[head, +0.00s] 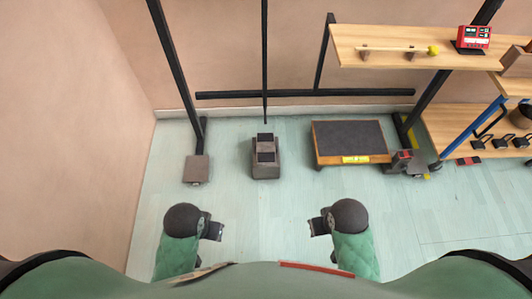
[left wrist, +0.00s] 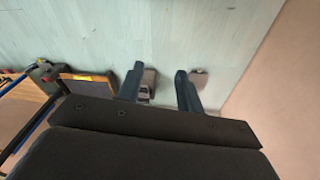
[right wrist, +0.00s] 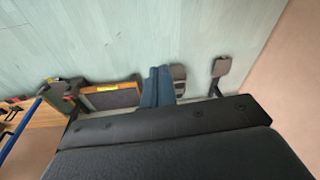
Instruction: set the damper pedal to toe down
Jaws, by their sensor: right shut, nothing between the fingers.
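The damper pedal appears to be the grey-brown block with two dark pads (head: 265,171), on the floor near the back wall, left of the low wooden platform. Its tilt is hard to tell. It also shows in the left wrist view (left wrist: 145,93) and, partly behind the fingers, in the right wrist view (right wrist: 179,73). My left gripper (head: 217,231) is open and empty, its fingers apart (left wrist: 160,86). My right gripper (head: 314,227) is shut and empty, its fingers together (right wrist: 156,86). Both are well in front of the pedal, apart from it.
A post with a square foot plate (head: 197,170) stands left. A wooden shelf (head: 390,48) holds a red device (head: 473,37) and a yellow-ended stick. The floor before the pedal is clear.

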